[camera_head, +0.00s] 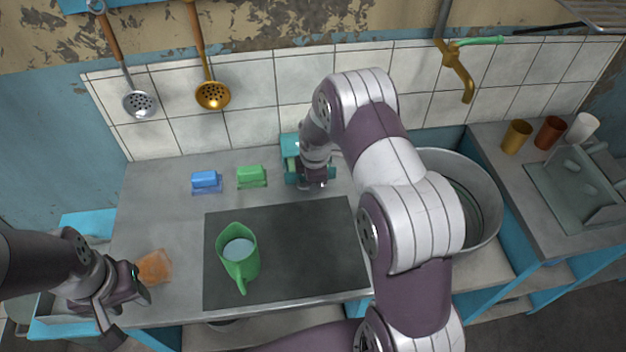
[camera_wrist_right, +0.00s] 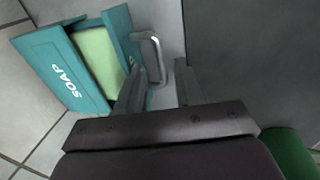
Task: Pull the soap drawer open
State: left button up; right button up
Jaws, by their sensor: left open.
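The teal soap box (camera_head: 289,144) stands against the tiled wall, partly hidden by my right arm. In the right wrist view its label reads SOAP (camera_wrist_right: 62,82). Its drawer is partly out, showing a pale green block (camera_wrist_right: 97,58) inside. The grey drawer handle (camera_wrist_right: 155,50) lies between the tips of my right gripper (camera_wrist_right: 160,70), whose fingers stand apart; I cannot tell if they touch it. My right gripper in the head view (camera_head: 314,183) is low in front of the box. My left gripper (camera_head: 124,308) is open and empty at the counter's left front.
A blue block (camera_head: 206,180) and a green block (camera_head: 251,175) sit left of the soap box. A green jug (camera_head: 238,255) stands on the dark mat (camera_head: 310,250). An orange sponge-like piece (camera_head: 155,267) lies beside my left gripper. A large metal pot (camera_head: 483,190) is at right.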

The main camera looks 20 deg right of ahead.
jog(key=shift+f, duration=0.8)
jog(key=shift+w, duration=0.1)
jog(key=shift+c, duration=0.3)
grip_shut()
dwell(0.6)
